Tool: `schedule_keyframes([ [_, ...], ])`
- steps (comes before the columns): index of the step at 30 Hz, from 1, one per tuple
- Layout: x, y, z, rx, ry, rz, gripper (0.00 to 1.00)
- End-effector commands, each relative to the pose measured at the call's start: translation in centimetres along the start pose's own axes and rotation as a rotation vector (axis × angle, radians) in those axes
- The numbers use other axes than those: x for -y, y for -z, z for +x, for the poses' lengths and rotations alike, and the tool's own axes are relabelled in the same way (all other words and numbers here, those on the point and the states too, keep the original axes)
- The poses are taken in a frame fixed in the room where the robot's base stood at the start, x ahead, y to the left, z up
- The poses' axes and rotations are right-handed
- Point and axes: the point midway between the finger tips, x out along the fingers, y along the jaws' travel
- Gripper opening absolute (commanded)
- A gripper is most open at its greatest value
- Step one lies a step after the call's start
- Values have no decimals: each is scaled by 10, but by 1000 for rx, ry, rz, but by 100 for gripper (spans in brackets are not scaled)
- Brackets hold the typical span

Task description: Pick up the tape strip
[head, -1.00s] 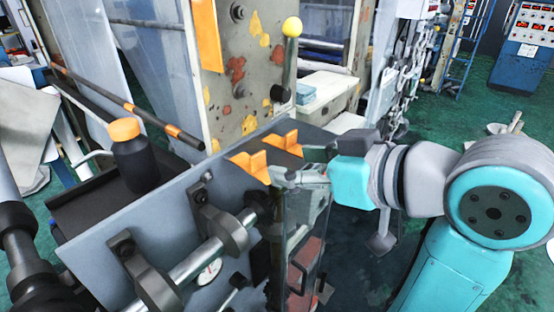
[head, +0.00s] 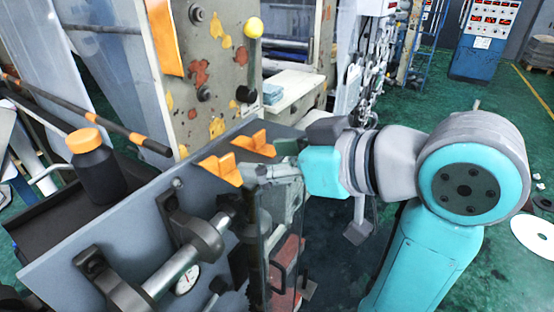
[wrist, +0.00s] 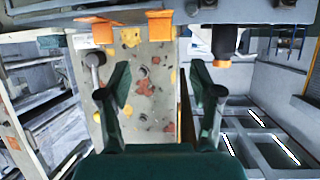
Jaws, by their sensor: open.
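No separate tape strip can be made out for certain. Two upright orange angled pieces stand by the grey machine top's edge, a near one (head: 222,169) and a far one (head: 255,144). They also show upside down at the top of the wrist view, the near one (wrist: 160,27) and the far one (wrist: 103,31). A long orange strip (head: 165,38) runs along the paint-spotted panel's edge. My gripper (head: 281,168) is just right of the orange pieces in the head view. In the wrist view my gripper (wrist: 160,73) is open, with nothing between its fingers.
A black bottle with an orange cap (head: 95,172) stands on a dark shelf at left. The spotted panel (head: 210,75) rises behind the machine top (head: 185,166). A yellow-ball lever (head: 253,28) stands by it. Rollers and clamps (head: 190,225) are in front. Green floor is open at right.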

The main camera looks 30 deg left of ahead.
Motion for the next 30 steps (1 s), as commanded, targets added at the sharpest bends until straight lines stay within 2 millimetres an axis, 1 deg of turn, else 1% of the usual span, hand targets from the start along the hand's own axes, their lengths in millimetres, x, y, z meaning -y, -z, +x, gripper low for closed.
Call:
schedule_keyframes([
  [5,0,0,3,1,1,1,65],
  [8,0,0,12,1,3,1,65],
  [11,1,0,25,1,3,1,65],
  [21,1,-1,81,2,4,1,65],
  [25,1,0,96,1,3,1,65],
  [30,0,0,106,0,1,0,65],
])
